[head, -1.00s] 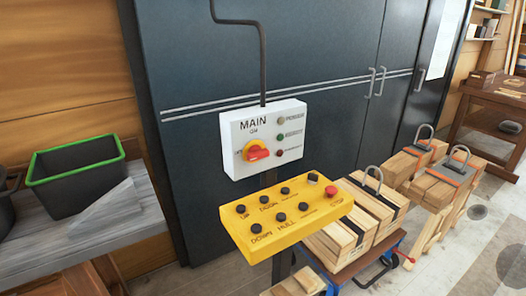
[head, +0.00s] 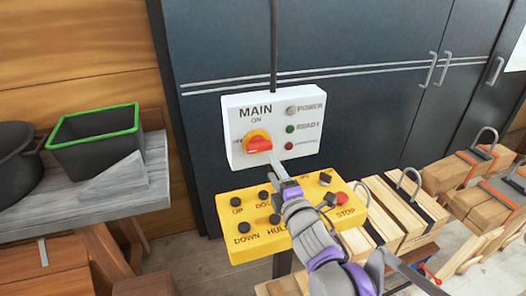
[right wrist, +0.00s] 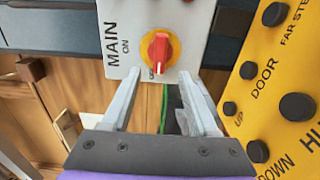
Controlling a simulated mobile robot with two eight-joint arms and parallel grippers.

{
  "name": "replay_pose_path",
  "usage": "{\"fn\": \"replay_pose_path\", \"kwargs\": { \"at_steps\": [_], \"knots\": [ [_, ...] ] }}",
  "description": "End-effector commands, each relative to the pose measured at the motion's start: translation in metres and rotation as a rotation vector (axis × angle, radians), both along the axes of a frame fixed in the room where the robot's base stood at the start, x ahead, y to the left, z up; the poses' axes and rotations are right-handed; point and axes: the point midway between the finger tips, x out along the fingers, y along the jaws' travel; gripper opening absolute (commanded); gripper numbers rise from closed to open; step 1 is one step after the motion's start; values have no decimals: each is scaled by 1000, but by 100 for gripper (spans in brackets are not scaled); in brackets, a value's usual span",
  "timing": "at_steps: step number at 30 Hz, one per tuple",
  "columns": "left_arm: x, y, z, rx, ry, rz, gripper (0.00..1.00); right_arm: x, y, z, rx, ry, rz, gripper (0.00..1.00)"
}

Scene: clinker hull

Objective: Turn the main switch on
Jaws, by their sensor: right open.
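The main switch (head: 258,143) is a red handle on a yellow round plate, on the white MAIN panel (head: 237,110). The handle lies crosswise, in line with the OFF label at its left; ON is printed above. In the right wrist view the switch (right wrist: 159,50) appears turned, between and just beyond the fingertips. My right gripper (head: 272,160) is open and empty, close in front of the switch, reaching up from the lower right. The same gripper (right wrist: 160,76) shows both fingers spread in the wrist view; contact with the handle is not visible. My left gripper is out of view.
A yellow control box (head: 238,250) with black buttons and a red STOP button (head: 342,198) sits just below, partly behind my right arm. A green-rimmed black bin (head: 95,150) stands on the left bench. Strapped timber blocks (head: 395,212) lie at right. Dark cabinet doors (head: 350,50) stand behind.

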Motion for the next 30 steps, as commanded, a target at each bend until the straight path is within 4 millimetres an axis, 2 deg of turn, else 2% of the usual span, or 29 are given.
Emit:
{"fn": "replay_pose_path", "kwargs": {
  "at_steps": [9,15,20,28,30],
  "knots": [
    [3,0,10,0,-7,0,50,55,18,1,5,2,-1,60],
    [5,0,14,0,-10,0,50,79,25,1,5,3,-2,60],
    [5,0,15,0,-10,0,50,87,28,0,5,4,-2,60],
    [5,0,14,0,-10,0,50,87,28,0,5,4,-3,60],
    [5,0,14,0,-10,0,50,87,28,0,5,4,-3,47]
  ]
}}
